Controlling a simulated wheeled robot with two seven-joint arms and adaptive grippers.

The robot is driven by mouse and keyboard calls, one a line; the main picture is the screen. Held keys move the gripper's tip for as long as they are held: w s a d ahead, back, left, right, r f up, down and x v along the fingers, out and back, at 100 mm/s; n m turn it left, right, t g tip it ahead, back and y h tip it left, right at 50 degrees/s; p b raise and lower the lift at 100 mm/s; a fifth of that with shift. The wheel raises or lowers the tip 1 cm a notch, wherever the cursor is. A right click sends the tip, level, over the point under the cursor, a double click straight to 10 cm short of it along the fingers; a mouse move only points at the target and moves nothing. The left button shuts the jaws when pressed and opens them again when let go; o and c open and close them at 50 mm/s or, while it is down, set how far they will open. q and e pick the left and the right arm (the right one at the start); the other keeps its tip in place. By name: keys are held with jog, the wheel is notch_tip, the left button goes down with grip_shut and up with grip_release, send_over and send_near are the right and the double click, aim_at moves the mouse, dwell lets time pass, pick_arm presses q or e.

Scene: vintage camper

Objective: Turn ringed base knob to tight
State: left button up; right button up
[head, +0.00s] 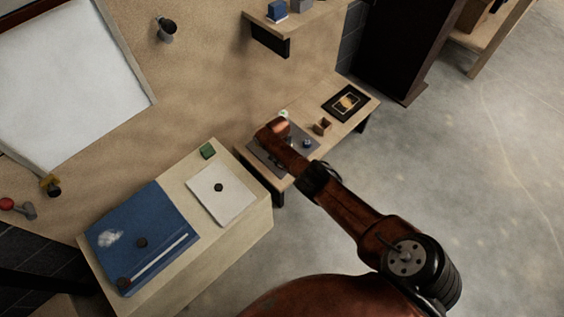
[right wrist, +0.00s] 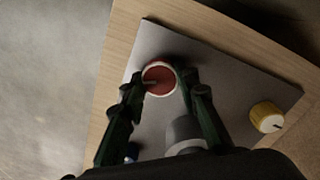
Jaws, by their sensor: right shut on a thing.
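The ringed base knob (right wrist: 158,76), red with a pale ring around it, stands on a grey plate (right wrist: 146,47) in the right wrist view. A short line shows on its face. I cannot read any "tight" mark. My right gripper (right wrist: 164,84) has its two dark green fingers on either side of this knob and is shut on it. In the head view my right arm reaches over the grey plate (head: 262,162) on the low bench, and hides the knob. My left gripper is in neither view.
A yellow knob (right wrist: 267,117) and a grey cylinder (right wrist: 183,133) stand on the plate near my fingers. A blue knob (right wrist: 131,152) is beside the left finger. A small wooden box (head: 322,126) and black framed panel (head: 346,103) sit along the bench.

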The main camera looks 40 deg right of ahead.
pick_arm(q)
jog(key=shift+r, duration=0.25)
pick_arm(e)
jog(key=shift+m, duration=1.1)
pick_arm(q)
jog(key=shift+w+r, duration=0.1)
pick_arm(e)
jog(key=o, duration=1.1)
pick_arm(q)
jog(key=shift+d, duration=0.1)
pick_arm(e)
jog(key=shift+o, duration=0.2)
jog(key=shift+w+r, duration=0.1)
jog(key=shift+a+r, duration=0.2)
jog(key=shift+r, duration=0.3)
notch_tip(320, 180, up, 11)
jog(key=shift+w, duration=0.15)
jog(key=shift+d+f, duration=0.1)
